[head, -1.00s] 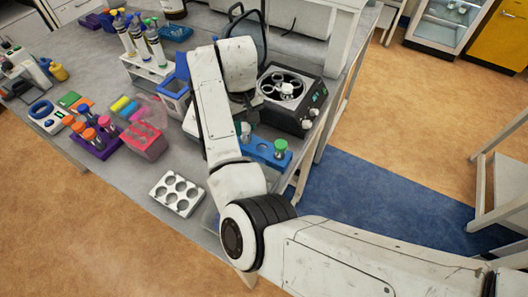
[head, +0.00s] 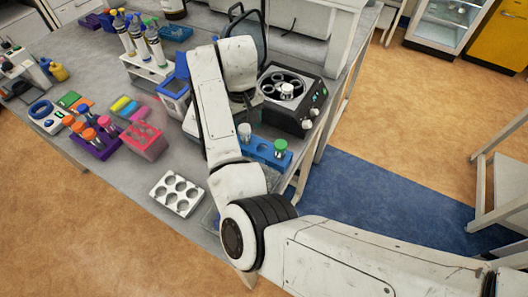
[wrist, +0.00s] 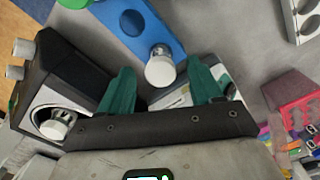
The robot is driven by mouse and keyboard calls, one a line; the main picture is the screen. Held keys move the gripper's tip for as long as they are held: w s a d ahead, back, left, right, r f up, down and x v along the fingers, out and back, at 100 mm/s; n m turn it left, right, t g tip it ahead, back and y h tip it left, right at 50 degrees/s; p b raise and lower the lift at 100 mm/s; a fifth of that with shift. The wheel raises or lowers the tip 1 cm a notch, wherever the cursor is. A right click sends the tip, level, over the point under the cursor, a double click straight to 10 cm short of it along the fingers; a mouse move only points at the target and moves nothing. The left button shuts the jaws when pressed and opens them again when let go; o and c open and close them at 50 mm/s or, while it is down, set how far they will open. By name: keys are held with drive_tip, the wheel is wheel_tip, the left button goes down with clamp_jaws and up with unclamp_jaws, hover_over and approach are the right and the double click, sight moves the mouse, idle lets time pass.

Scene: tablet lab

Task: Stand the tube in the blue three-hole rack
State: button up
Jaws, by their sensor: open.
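The blue three-hole rack (head: 264,150) lies on the bench in front of the centrifuge. A white-capped tube (head: 244,131) stands at its left end and a green-capped tube (head: 281,147) at its right end. In the wrist view, the blue rack (wrist: 150,22) shows an empty middle hole, with the white cap (wrist: 160,70) at the near end and part of the green cap (wrist: 72,3) at the top edge. My gripper (wrist: 162,85) is open, its teal fingers apart on either side of the white cap without visible contact. My arm hides the gripper in the head view.
The open centrifuge (head: 292,98) stands close behind the rack. The bench between block and pink rack is clear.

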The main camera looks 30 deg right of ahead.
wheel_tip(320, 180, up, 10)
drive_tip(key=shift+r+p, duration=0.25)
drive_tip(key=shift+p, duration=0.2)
drive_tip(key=s+d+f+m+t+h, duration=0.1)
drive_tip(key=s+d+f+t+h, duration=0.1)
drive_tip(key=s+d+f, duration=0.4)
drive_tip(key=s+d+f+t+h, duration=0.1)
drive_tip(key=s+d+f, duration=0.25)
drive_tip(key=d, duration=0.35)
drive_tip(key=s+a+f+t+y, duration=0.1)
drive_tip(key=s+a+f, duration=0.15)
drive_tip(key=s, duration=0.35)
drive_tip(key=s+a+f+n+y+b, duration=0.1)
drive_tip(key=s+a+f, duration=0.15)
drive_tip(key=s, duration=0.35)
drive_tip(key=s+a+f+t+y, duration=0.1)
drive_tip(key=s+a+f, duration=0.1)
drive_tip(key=s+a, duration=0.3)
drive_tip(key=s+d+f+g+b, duration=0.3)
drive_tip(key=s+f+g, duration=0.1)
drive_tip(key=s+f, duration=0.4)
drive_tip(key=shift+s+f+m, duration=0.3)
drive_tip(key=shift+s, duration=0.75)
